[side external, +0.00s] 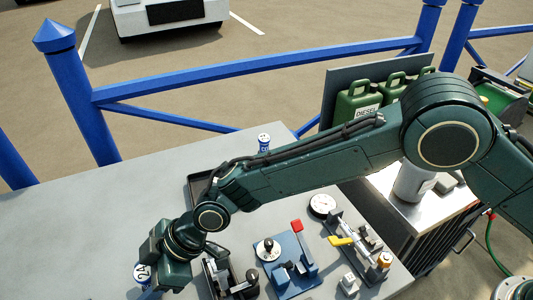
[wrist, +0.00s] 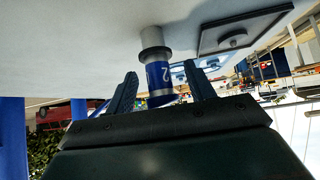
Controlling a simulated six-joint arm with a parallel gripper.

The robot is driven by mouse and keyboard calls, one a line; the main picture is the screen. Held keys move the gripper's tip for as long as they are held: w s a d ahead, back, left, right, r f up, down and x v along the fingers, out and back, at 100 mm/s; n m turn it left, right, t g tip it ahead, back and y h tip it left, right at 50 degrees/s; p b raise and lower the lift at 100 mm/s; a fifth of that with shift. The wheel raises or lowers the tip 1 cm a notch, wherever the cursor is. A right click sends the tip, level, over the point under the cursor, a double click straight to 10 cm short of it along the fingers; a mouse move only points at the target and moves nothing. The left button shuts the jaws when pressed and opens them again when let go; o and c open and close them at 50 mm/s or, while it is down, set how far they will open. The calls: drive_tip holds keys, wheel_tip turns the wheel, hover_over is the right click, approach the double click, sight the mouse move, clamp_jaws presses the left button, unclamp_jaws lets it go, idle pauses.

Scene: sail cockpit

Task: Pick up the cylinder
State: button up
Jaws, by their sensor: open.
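A small blue and white cylinder with a "2" on its side (side external: 142,272) stands on the grey worktop at the lower left in the side view, partly hidden by my gripper (side external: 150,288). In the wrist view, the picture is upside down and the cylinder (wrist: 159,76) shows between the two blue fingers of my gripper (wrist: 160,80). The fingers are apart, with a gap visible on each side of the cylinder. How deep the cylinder sits between them is hard to tell. A second blue and white cylinder (side external: 264,142) stands farther back, behind my arm.
A dark tray (side external: 201,184) lies partly behind my arm. Blue lever fixtures (side external: 290,262), a black device (side external: 232,280), a round gauge (side external: 322,205) and a yellow-handled valve (side external: 342,241) stand to the right of my gripper. The left worktop (side external: 70,225) is clear.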

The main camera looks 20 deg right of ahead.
drive_tip(key=c, duration=1.1)
drive_tip(key=shift+r, duration=0.1)
wheel_tip(320, 180, up, 20)
idle(0.7)
